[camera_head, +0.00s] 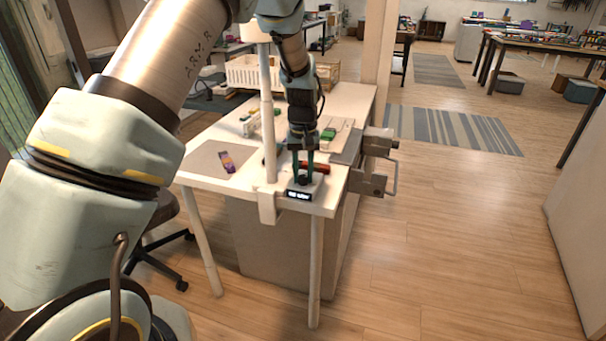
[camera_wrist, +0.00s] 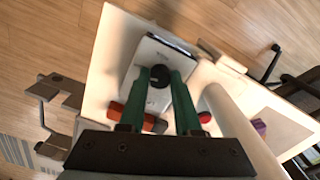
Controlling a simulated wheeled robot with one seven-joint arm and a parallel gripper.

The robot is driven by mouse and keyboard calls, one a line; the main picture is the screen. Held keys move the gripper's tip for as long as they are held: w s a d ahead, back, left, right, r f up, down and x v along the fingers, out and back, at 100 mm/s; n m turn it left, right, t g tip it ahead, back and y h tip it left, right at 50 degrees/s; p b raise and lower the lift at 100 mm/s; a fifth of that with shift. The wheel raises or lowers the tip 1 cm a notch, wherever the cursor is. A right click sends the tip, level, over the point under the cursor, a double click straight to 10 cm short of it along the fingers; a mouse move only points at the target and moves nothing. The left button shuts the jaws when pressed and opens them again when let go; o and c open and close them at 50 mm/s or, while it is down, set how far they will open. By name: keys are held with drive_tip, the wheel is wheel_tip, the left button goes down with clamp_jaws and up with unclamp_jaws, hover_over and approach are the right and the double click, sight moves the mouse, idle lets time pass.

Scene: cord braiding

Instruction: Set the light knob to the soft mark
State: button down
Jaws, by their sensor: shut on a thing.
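The light knob (camera_wrist: 160,76) is a round black knob on top of a small white box (camera_wrist: 149,50) at the table's front corner. The box's black front display with white characters shows in the head view (camera_head: 299,195). My gripper (camera_wrist: 160,79) points down over the box, with its two green fingers on either side of the knob, shut on it. In the head view my gripper (camera_head: 305,178) stands at the box, and the knob is mostly hidden by the fingers. Small markings show on the box top, but I cannot read them or tell where the knob points.
A white post (camera_head: 267,120) clamped to the table edge stands close left of my gripper. A red object (camera_head: 318,168) lies just behind the box. A grey vise (camera_head: 376,165) sticks out at the right edge. A purple packet (camera_head: 227,162) lies on a grey mat.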

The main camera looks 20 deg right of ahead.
sight(303, 177)
drive_tip(key=c, duration=0.6)
unclamp_jaws()
drive_tip(key=shift+r, duration=0.1)
wheel_tip(303, 177, up, 7)
drive_tip(key=shift+r+b, duration=0.2)
drive_tip(key=shift+b, duration=0.6)
